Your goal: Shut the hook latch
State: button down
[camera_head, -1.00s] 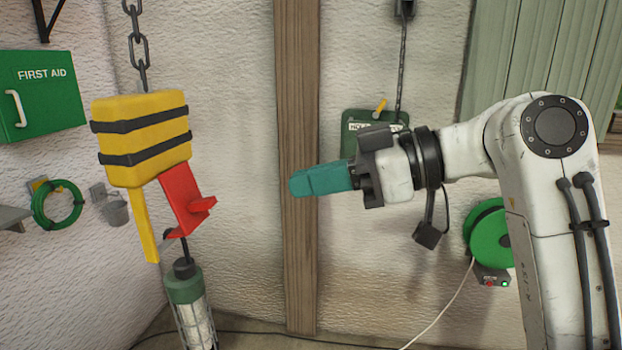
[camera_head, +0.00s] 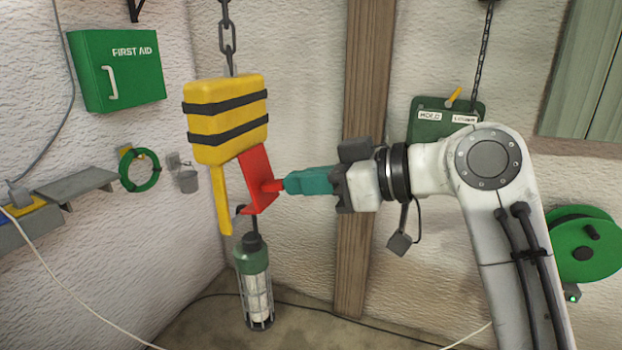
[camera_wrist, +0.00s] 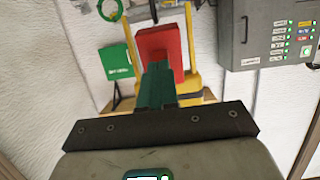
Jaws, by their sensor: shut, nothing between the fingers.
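A yellow block (camera_head: 225,120) with two black bands hangs from a chain. A yellow bar (camera_head: 223,200) runs down from its left side. A red latch plate (camera_head: 254,178) slants down from its right underside, with a small tab (camera_head: 271,187) on its right. A green-capped lamp (camera_head: 254,275) hangs below by a dark hook, close to the plate's lower end. My gripper (camera_head: 288,183) has teal fingers, shut and empty, with tips at the tab, seemingly touching it. In the wrist view the fingers (camera_wrist: 157,82) point at the red plate (camera_wrist: 160,45); they hide its lower part.
A wooden post (camera_head: 365,110) stands behind my gripper. A green first-aid box (camera_head: 118,70), a green ring (camera_head: 140,170) and a small bucket (camera_head: 186,178) are on the left wall. A green reel (camera_head: 583,245) is at right. The space below my gripper is free.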

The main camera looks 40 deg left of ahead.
jog(key=f+b, duration=0.1)
jog(key=f+y+b, duration=0.1)
jog(key=shift+s+a+b, duration=0.15)
jog(key=shift+a+b, duration=0.1)
jog(key=shift+b, duration=0.1)
jog(key=shift+a+f+g+y+b, duration=0.3)
jog(key=shift+y+b, duration=0.5)
jog(key=shift+b, duration=0.2)
jog(key=shift+a+r+y+b, duration=0.1)
jog(key=shift+a+y+b, duration=0.05)
jog(key=shift+y+b, duration=0.35)
